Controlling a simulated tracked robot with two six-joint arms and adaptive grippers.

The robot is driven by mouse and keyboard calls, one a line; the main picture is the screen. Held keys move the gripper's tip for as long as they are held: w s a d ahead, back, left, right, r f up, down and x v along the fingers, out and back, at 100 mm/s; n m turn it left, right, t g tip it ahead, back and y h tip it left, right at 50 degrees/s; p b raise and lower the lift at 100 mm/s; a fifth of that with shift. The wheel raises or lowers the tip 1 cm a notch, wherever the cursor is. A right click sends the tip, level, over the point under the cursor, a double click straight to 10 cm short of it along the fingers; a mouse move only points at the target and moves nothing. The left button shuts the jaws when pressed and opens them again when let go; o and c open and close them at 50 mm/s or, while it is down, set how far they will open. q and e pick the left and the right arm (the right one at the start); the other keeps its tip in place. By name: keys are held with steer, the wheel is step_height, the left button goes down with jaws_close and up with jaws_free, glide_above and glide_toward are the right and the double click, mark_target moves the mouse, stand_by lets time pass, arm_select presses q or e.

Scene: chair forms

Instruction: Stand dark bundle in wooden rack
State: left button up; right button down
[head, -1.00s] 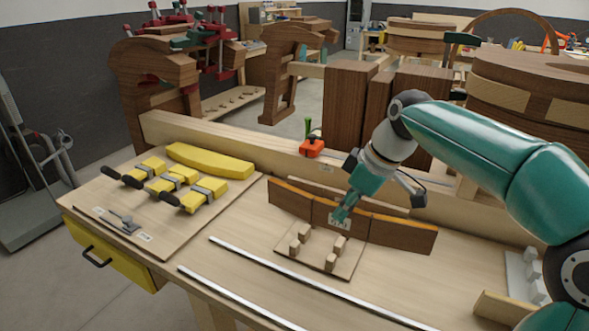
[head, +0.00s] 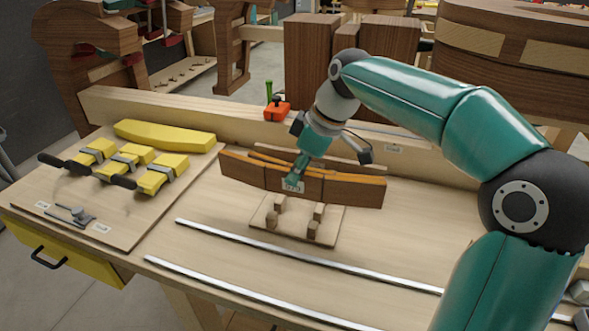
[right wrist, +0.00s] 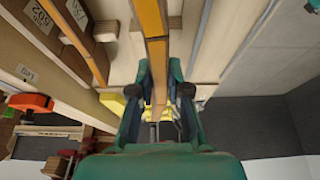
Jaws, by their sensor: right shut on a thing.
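The dark bundle (head: 345,188) is a long, slightly bent dark brown strip with an orange top edge, standing on edge behind the wooden rack (head: 261,222) in the head view. The rack is a pale flat base with several short upright pegs. My right gripper (head: 293,181) is shut on the bundle near its middle, from above. In the right wrist view the bundle's orange edge (right wrist: 152,25) runs between the fingers (right wrist: 157,100). I cannot tell whether its bottom touches the bench. My left gripper is not in view.
More dark strips stand close behind the bundle. A yellow curved block (head: 165,136) and yellow clamps (head: 160,175) lie on a board at left. Two metal rails (head: 300,256) cross the bench in front of the rack. An orange tool (head: 277,112) sits behind.

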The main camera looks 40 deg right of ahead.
mark_target(315, 175)
steer(key=shift+f+b, duration=3.15)
steer(key=shift+f, duration=0.9)
steer(key=shift+f, duration=0.3)
steer(key=c, duration=1.1)
jaws_free()
steer(key=shift+o, duration=0.2)
steer(key=shift+s, duration=0.1)
steer(key=v, duration=1.2)
